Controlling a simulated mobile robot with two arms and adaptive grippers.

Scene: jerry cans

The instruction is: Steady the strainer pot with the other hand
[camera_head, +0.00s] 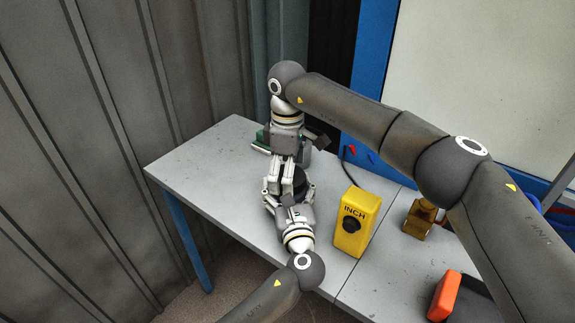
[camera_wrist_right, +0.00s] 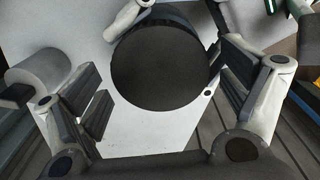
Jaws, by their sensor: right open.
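The strainer pot shows as a dark round body (camera_head: 300,181) on the grey table in the head view, largely hidden by my two grippers. In the right wrist view its black round face (camera_wrist_right: 165,68) is between the fingers. My right gripper (camera_head: 287,178) comes from the far side; it is open, with a finger (camera_wrist_right: 160,92) on each side of the pot and a visible gap on the left. My left gripper (camera_head: 288,194) comes from the near side, its fingers beside the pot. Whether they press on it is hidden.
A yellow box marked INCH (camera_head: 357,222) stands just right of the grippers. A brass-coloured object (camera_head: 418,222) and an orange item (camera_head: 444,296) are further right. The table's left part (camera_head: 205,165) is clear.

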